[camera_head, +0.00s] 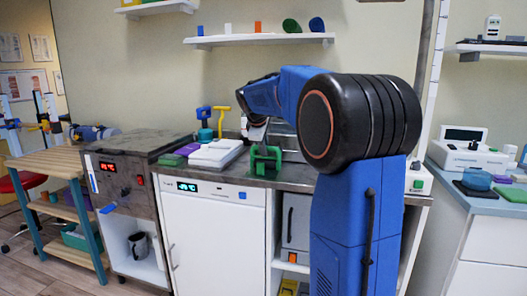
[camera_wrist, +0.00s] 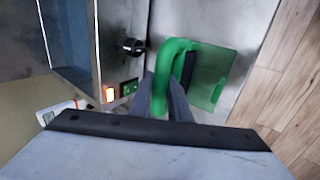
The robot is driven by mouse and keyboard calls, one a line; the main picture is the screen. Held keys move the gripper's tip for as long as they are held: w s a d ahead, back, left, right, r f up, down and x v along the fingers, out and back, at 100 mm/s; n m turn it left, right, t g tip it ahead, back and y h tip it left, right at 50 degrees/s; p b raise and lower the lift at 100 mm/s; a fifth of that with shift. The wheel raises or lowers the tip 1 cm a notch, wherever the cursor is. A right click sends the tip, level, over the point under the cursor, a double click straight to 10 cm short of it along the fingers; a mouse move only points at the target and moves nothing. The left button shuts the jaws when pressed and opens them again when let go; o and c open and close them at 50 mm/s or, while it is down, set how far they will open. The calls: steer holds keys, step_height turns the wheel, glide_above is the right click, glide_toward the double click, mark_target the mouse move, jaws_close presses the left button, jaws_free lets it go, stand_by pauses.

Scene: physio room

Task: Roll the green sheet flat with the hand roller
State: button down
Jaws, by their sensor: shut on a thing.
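The hand roller (camera_wrist: 180,46) has a bent green handle and a dark roller part. In the wrist view my gripper (camera_wrist: 160,88) is shut on the handle, with one grey finger on each side. The green sheet (camera_wrist: 212,78) lies on the grey metal worktop, just right of and partly behind the roller. I cannot tell whether the roller touches it. In the head view my gripper (camera_head: 256,130) is over the worktop, with green parts of the roller (camera_head: 266,160) just below it. The sheet is not clear there.
A metal device with a black knob (camera_wrist: 133,46) and a lit orange switch (camera_wrist: 110,94) stands close left of the roller in the wrist view. In the head view a white scale-like box (camera_head: 216,153), a yellow-handled tool (camera_head: 219,115) and a blue-topped object (camera_head: 204,117) stand to the left.

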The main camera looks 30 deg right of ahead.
steer(key=shift+w+d, duration=1.35)
steer(key=shift+d, duration=0.2)
steer(key=shift+s+a, duration=1.15)
steer(key=shift+a, duration=0.2)
steer(key=shift+s+a, duration=1.15)
steer(key=shift+a, duration=0.15)
step_height(320, 180, up, 8)
